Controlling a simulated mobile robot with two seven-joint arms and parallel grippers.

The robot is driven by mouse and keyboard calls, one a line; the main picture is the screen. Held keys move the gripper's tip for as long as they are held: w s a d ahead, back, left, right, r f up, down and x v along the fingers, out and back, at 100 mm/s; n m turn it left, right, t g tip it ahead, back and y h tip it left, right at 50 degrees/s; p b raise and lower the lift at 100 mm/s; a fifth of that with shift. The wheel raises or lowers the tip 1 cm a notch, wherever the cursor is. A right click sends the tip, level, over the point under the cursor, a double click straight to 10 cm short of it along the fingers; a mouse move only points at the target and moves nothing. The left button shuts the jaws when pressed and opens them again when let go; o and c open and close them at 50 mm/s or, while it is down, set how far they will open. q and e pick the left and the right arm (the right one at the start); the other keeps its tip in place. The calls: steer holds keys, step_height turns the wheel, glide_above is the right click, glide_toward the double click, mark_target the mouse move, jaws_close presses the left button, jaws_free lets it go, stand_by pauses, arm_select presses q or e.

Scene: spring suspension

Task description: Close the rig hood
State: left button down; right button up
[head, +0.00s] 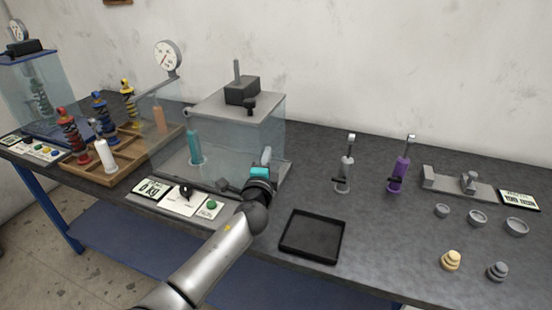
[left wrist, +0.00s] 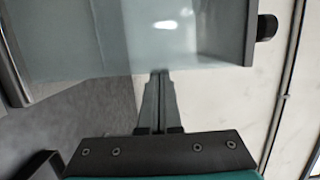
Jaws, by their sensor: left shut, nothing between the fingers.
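The rig hood (head: 262,135) is a clear, teal-tinted box below a grey top plate at the middle of the bench. A teal cylinder (head: 195,147) stands on the rig base behind the clear panels. I cannot tell from the head view how far the hood is open. My left gripper (head: 266,154) is at the hood's front right, its fingers shut and empty. In the left wrist view the fingertips (left wrist: 161,75) are at the edge of a tinted clear panel (left wrist: 175,35); I cannot tell if they touch it. My right gripper is not in view.
A control panel (head: 185,198) lies in front of the rig. A black tray (head: 313,236) is right of my left arm. A wooden rack (head: 128,160) with coloured shock absorbers stands left. A purple damper (head: 399,175) and small cups stand right. A gauge (head: 168,57) rises behind.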

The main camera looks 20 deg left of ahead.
mark_target(203, 144)
arm_select(q)
steer(key=a+b, duration=0.1)
steer(key=a, duration=0.5)
steer(key=a+b, duration=0.1)
steer(key=a, duration=0.5)
steer(key=a+b, duration=0.1)
steer(key=a, duration=0.5)
steer(key=shift+w+a, duration=0.1)
steer(key=shift+w, duration=0.2)
steer(key=shift+a, duration=0.4)
steer(key=shift+r, duration=0.1)
